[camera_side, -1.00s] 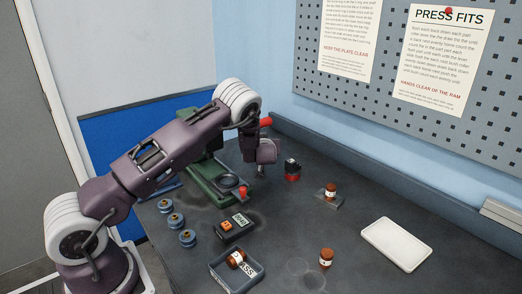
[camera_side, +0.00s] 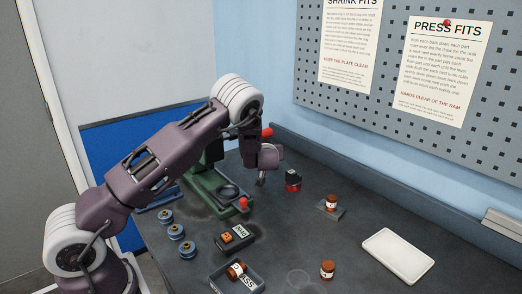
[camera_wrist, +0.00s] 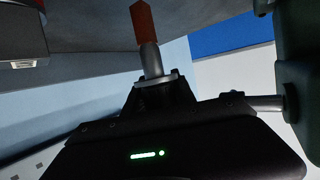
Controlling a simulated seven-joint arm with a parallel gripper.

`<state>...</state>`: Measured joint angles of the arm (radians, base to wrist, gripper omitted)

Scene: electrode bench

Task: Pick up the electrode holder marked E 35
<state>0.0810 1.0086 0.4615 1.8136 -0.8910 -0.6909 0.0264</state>
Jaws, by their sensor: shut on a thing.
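In the wrist view, my gripper (camera_wrist: 155,100) is a dark body with small green lights. It is shut on an electrode holder, seen as a grey metal flange and round shaft (camera_wrist: 151,62) with a square copper-red bar (camera_wrist: 143,22) at the end. No E 35 marking can be read on it. In the side view, my gripper (camera_side: 262,181) hangs at the right of the green press, tilted.
The green press (camera_side: 207,190) stands left of my gripper. Several blue spools (camera_side: 175,232) and a dark box with an orange piece (camera_side: 228,238) lie in front. A grey bin (camera_side: 252,285) holds a brown bottle. Two more brown bottles and a white tray (camera_side: 400,254) are right.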

